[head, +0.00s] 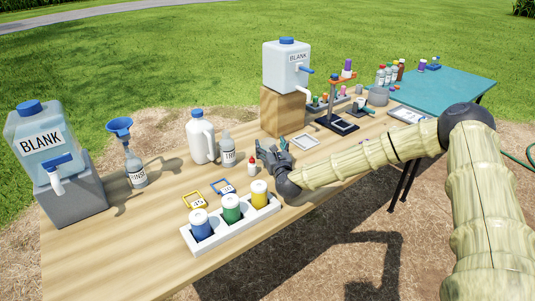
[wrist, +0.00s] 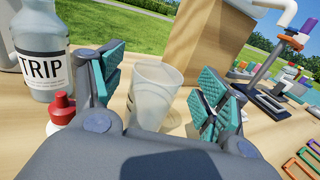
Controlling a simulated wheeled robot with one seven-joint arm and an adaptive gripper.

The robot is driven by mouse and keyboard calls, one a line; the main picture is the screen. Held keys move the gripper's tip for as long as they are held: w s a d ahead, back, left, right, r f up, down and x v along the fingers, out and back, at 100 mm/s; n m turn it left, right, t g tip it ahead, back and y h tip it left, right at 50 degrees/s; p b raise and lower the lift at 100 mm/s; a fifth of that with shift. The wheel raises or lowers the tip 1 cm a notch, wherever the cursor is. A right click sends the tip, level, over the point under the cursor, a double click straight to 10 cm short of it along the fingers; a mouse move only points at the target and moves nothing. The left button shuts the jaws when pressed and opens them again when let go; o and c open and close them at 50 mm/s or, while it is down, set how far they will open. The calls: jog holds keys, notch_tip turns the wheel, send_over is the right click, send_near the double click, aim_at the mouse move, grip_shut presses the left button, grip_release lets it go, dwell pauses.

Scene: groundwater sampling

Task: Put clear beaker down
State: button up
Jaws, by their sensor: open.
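The clear beaker (wrist: 153,92) is a translucent, empty-looking cup between the two teal-padded fingers in the wrist view. It appears to stand on the wooden table (head: 140,235). My gripper (wrist: 160,98) is open around it, with a visible gap to the right finger; contact on the left side is hard to tell. In the head view my gripper (head: 272,152) is low over the middle of the table, and I cannot make out the beaker there.
A TRIP bottle (wrist: 42,60) and a red-capped dropper bottle (head: 251,167) stand close to the left of my gripper. A wooden block (head: 282,112) bearing a BLANK container (head: 286,68) is behind. A white rack (head: 232,224) with coloured bottles is in front.

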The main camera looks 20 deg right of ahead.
jog(key=shift+w, duration=1.25)
jog(key=c, duration=1.1)
